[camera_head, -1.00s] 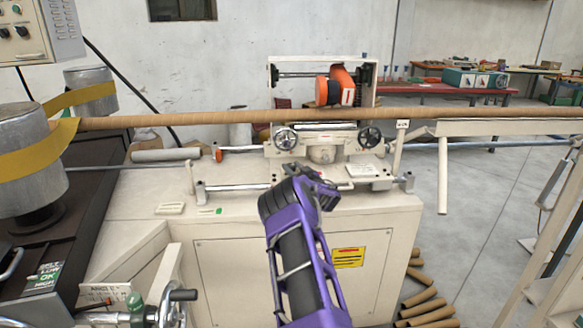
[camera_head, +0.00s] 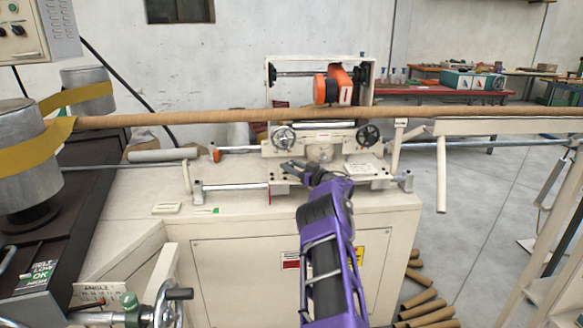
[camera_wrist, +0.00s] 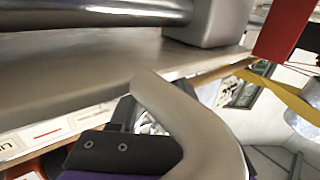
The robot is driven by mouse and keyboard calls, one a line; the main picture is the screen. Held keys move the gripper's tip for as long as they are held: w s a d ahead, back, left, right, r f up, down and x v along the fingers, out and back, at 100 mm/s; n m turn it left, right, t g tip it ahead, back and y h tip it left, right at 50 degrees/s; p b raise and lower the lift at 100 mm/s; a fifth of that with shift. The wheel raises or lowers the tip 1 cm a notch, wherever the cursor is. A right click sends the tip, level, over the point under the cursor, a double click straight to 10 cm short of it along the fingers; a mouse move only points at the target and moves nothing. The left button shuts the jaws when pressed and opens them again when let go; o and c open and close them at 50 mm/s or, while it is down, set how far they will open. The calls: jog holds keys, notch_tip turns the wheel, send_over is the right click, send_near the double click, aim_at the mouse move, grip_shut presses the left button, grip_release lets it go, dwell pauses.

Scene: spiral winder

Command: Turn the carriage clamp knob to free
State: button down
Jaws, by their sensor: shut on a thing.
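The winder's carriage (camera_head: 345,146) is a cream housing with two handwheels (camera_head: 284,138) on its front and an orange-and-black unit above it. My gripper (camera_head: 288,170) is at the carriage's lower left, close above a chrome rail (camera_head: 235,187). It is shut on a small part there, which I take to be the clamp knob; the fingers hide it in the head view. In the wrist view, a curved grey piece crosses the middle beside a dark bolted bracket, and the knob's pointer or marking cannot be made out.
The cream bench top (camera_head: 130,200) is mostly clear to the left. A crank handle (camera_head: 178,293) stands at the front left. Cardboard tubes (camera_head: 425,300) lie on the floor at right.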

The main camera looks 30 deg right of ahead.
jog(key=shift+c, duration=1.8)
grip_release()
jog(key=p+v, duration=0.2)
jog(key=v, duration=1.5)
jog(key=shift+s, duration=0.2)
